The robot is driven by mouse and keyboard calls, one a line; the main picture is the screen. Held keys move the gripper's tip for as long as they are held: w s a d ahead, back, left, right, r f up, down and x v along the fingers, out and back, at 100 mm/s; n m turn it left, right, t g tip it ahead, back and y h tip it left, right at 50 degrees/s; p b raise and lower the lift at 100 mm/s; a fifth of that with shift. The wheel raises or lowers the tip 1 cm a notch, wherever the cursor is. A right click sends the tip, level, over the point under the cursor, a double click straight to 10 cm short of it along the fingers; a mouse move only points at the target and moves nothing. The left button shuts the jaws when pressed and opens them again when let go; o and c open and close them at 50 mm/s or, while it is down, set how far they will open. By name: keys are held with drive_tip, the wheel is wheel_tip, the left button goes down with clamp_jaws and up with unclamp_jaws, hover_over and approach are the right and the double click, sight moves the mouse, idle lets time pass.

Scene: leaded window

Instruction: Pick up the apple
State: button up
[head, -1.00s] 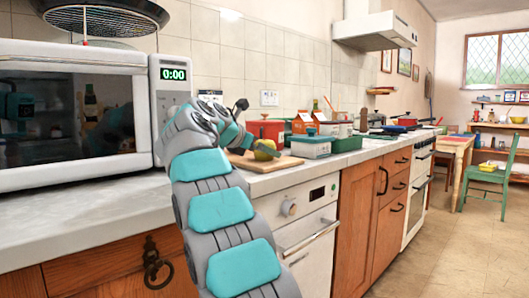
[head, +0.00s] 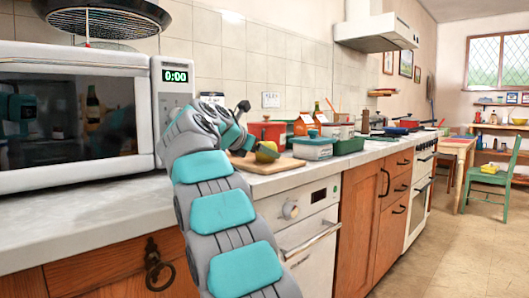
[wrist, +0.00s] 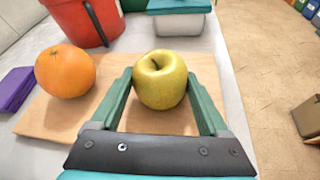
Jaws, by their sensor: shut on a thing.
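The yellow-green apple (wrist: 160,79) is on the wooden cutting board (wrist: 60,120) in the wrist view, stem up. My gripper (wrist: 160,88) has one teal finger on each side of it and is shut on it. In the head view the apple (head: 267,152) shows at the end of my arm, partly covered by my gripper (head: 262,151). I cannot tell whether the apple is clear of the board.
An orange (wrist: 65,71) lies on the board left of the apple. A red pot (wrist: 82,20) and a teal-lidded box (wrist: 180,25) stand behind. A purple item (wrist: 16,88) is at the left. The microwave (head: 70,115) stands left of my arm.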

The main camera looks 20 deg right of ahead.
sight(264, 143)
drive_tip(key=shift+r+p, duration=1.3)
drive_tip(key=shift+r, duration=0.7)
drive_tip(key=shift+s+a+f+b, duration=0.15)
drive_tip(key=shift+s+f+b, duration=0.15)
drive_tip(key=shift+s, duration=0.1)
drive_tip(key=shift+s+a+r, duration=0.1)
drive_tip(key=shift+s+r, duration=0.1)
drive_tip(key=shift+s, duration=0.2)
drive_tip(key=s+a+r, duration=0.1)
drive_tip(key=s+a, duration=0.3)
drive_tip(key=s, duration=1)
